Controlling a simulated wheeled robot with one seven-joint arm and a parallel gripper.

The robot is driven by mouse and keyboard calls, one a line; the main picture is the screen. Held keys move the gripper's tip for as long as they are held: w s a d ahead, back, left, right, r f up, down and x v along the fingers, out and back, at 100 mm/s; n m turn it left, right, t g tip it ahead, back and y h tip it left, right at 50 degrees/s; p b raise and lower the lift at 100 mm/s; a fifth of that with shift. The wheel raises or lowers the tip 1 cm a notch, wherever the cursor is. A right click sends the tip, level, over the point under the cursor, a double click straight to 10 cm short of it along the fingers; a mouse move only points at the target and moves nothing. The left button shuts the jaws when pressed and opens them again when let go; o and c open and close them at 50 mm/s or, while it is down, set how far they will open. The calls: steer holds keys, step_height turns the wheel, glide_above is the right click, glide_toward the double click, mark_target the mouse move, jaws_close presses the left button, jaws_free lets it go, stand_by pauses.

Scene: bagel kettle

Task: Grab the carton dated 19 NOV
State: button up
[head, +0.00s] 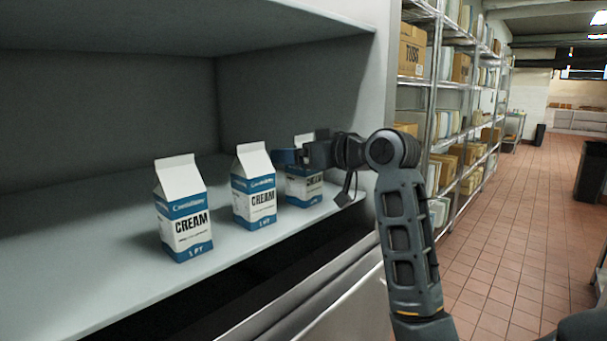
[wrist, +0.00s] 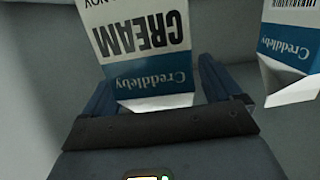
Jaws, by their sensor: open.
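Three white and blue cream cartons stand upright in a row on the grey shelf: a left carton (head: 183,210), a middle carton (head: 254,187) and a right carton (head: 304,186). My gripper (head: 291,157) is at the right carton's upper part and hides some of it. In the wrist view, my open gripper (wrist: 155,82) has one finger on each side of a carton (wrist: 143,40), which appears upside down. Its date print is cut by the frame's top edge; only "NOV" shows and the day is not readable. The dates are too small to read in the head view.
In the wrist view a neighbouring carton (wrist: 290,45) stands close on the right, with a barcode. A storage rack (head: 455,100) stands beyond.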

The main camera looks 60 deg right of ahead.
steer(key=shift+w+d, duration=0.1)
steer(key=shift+w, duration=0.25)
steer(key=c, duration=1.4)
steer(key=shift+c, duration=0.3)
